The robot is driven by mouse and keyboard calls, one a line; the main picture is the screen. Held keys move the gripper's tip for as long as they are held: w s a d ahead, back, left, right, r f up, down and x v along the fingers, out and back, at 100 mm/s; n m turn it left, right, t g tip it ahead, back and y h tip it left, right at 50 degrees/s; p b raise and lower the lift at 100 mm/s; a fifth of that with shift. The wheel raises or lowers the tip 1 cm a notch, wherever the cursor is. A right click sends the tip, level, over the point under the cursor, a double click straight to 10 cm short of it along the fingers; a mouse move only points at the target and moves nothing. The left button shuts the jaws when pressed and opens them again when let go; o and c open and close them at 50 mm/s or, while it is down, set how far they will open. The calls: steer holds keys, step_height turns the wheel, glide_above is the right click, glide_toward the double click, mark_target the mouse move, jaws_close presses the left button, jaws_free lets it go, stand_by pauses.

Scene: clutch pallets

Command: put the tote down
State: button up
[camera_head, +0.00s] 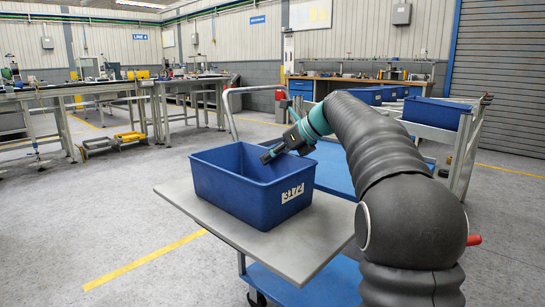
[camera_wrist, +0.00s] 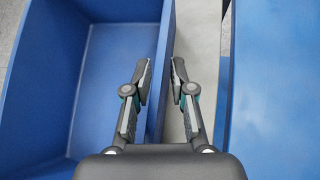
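The blue tote (camera_head: 231,197) is an open, empty-looking box with a white label reading 3172 (camera_head: 292,193) on its front. It sits level on the grey top board of a cart (camera_head: 300,245); from this view its underside appears to be at the board. My gripper (camera_head: 274,153) is at the tote's right rim. In the wrist view, the tote (camera_wrist: 107,75) lies at the left, and my gripper (camera_wrist: 162,62) has one finger inside and one outside its wall. The tote's far outer sides are hidden.
A blue cart deck (camera_head: 335,172) lies behind the board. Another cart with blue totes (camera_head: 438,112) stands at the right. Workbenches (camera_head: 110,92) line the back left. The floor at the left is open.

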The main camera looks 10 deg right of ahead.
steer(key=shift+o, duration=0.2)
steer(key=shift+d+r, duration=0.1)
steer(key=shift+r, duration=0.1)
steer(key=p+v, duration=0.2)
steer(key=v, duration=0.9)
steer(key=shift+s+d+r, duration=0.2)
steer(key=shift+s+d, duration=0.05)
steer(key=shift+s, duration=0.05)
